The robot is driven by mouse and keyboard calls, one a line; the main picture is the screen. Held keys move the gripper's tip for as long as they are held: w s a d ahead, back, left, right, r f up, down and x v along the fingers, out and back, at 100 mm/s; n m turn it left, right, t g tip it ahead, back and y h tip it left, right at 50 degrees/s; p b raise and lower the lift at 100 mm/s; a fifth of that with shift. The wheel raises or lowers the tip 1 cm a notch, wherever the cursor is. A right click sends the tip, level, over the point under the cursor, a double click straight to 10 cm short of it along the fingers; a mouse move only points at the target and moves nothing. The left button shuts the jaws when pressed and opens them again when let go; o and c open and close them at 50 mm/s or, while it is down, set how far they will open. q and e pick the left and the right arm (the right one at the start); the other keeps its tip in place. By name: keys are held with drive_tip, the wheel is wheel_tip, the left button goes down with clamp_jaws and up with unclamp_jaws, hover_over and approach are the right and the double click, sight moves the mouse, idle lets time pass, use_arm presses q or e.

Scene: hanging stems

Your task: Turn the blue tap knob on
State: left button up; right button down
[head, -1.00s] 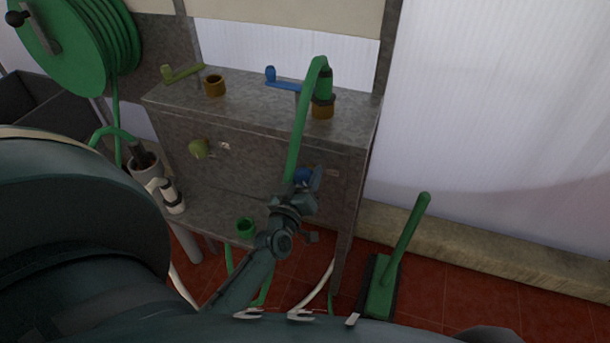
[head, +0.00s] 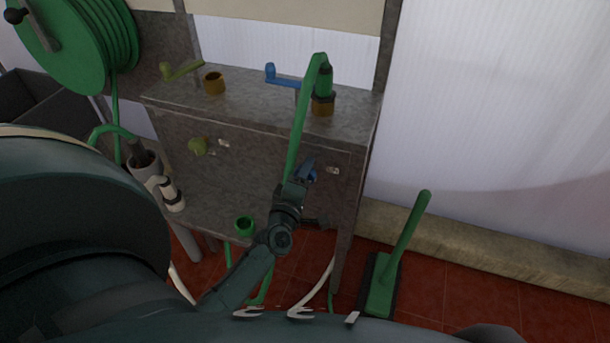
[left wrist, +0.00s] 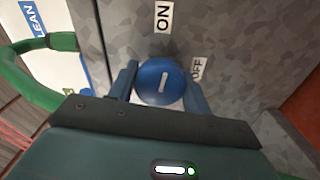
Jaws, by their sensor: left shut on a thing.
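The blue tap knob (left wrist: 153,86) is on the front of the grey cabinet, and it shows partly behind my gripper in the head view (head: 312,174). In the left wrist view my left gripper (left wrist: 160,92) has one finger on each side of the knob and is shut on it. The gripper also shows in the head view (head: 299,180). The knob's white mark (left wrist: 164,82) is close to upright in the wrist picture, leaning slightly right. My right gripper is not in view.
A green hose (head: 299,125) hangs in front of the cabinet (head: 260,120), beside my left gripper. A yellow-green knob (head: 198,146) is further left on the same front. A green-handled brush (head: 380,285) stands on the floor at right.

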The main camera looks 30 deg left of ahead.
use_arm(q)
drive_tip(key=shift+n, duration=0.6)
drive_tip(key=o, duration=1)
drive_tip(key=v, duration=1.3)
drive_tip(key=shift+s+a+b, duration=0.1)
drive_tip(key=shift+s+b, duration=0.05)
drive_tip(key=shift+b, duration=0.15)
